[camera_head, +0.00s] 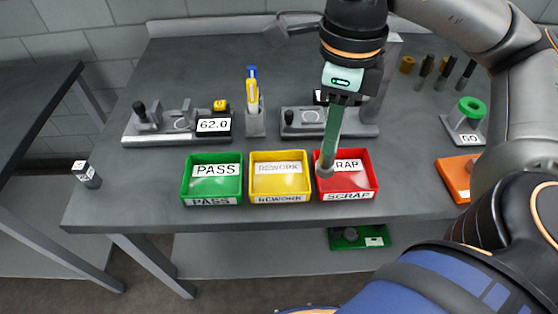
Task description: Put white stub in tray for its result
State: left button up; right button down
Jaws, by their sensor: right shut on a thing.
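My right gripper (325,168) reaches down from the top on a long greenish finger part. It is shut on a small pale grey-white piece, likely the white stub (325,172), of which only a little shows at the tip. The tip is in front of the left part of the red SCRAP tray (362,183); I cannot tell its height above it. The yellow REWORK tray (280,198) and green PASS tray (212,201) stand to the left. A gauge (175,125) with a display reading 62.0 (214,125) stands behind them. My left gripper is not in view.
A second grey fixture (298,122) stands behind the trays, beside a pen holder (255,122). At the right are a green-ringed GO gauge (467,120), an orange block (457,178) and several dark and brass pegs (445,70).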

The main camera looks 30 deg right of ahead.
jog(key=s+d+r+m, duration=0.2)
jog(key=s+d+m, duration=0.1)
jog(key=m, duration=0.7)
jog(key=shift+m, duration=0.3)
jog(key=w+a+f, duration=0.2)
jog(key=w+f, duration=0.2)
jog(key=w+a+f, duration=0.2)
jog(key=w+f, duration=0.2)
jog(key=w+a+f, duration=0.2)
jog(key=w+f, duration=0.2)
jog(key=shift+w+f, duration=0.1)
jog(key=shift+f, duration=0.15)
jog(key=shift+f, duration=0.25)
jog(key=c, duration=0.7)
grip_release()
